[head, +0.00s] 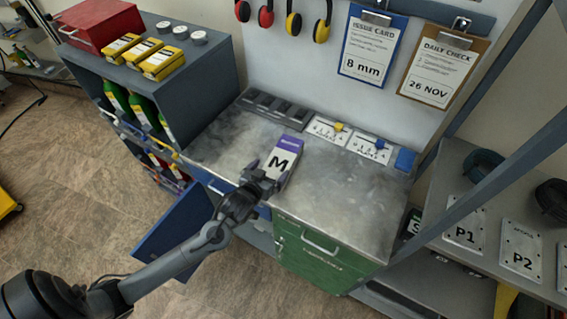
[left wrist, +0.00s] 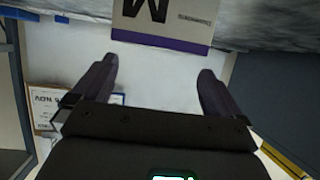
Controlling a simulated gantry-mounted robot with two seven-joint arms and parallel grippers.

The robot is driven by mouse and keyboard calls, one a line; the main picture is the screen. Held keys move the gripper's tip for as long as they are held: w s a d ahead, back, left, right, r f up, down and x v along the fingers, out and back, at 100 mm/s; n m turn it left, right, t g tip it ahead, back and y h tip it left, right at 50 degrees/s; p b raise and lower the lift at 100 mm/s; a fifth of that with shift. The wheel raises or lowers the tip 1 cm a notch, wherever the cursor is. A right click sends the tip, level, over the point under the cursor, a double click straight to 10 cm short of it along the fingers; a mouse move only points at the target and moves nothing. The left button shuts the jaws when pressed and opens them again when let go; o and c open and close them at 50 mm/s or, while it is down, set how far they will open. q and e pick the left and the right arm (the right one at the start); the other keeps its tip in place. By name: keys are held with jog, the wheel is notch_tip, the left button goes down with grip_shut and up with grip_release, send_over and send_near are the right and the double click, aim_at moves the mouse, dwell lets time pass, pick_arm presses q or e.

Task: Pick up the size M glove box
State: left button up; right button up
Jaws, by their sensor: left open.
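The size M glove box (head: 284,160), white with a purple end and a large black M, rests on the grey worktop (head: 340,205). In the left wrist view the box (left wrist: 160,28) appears upside down at the top, its purple edge facing the gap between my fingers. My left gripper (head: 265,175) is open at the box's near end. In the left wrist view its two fingers (left wrist: 157,66) are spread wide, with nothing between them and the box just beyond the tips. My right gripper is not in view.
Behind the box are a dark tray (head: 272,108) and cards with yellow and blue sliders (head: 338,127). A green drawer (head: 318,255) is under the worktop. The worktop right of the box is clear.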

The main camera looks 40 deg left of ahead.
aim_at(282, 157)
pick_arm(q)
jog(key=shift+d+x, duration=0.1)
jog(key=shift+x, duration=1.9)
jog(key=shift+d+x, duration=0.15)
jog(key=shift+x, duration=1.85)
jog(key=shift+r, duration=0.15)
jog(key=shift+r, duration=0.1)
jog(key=c, duration=1)
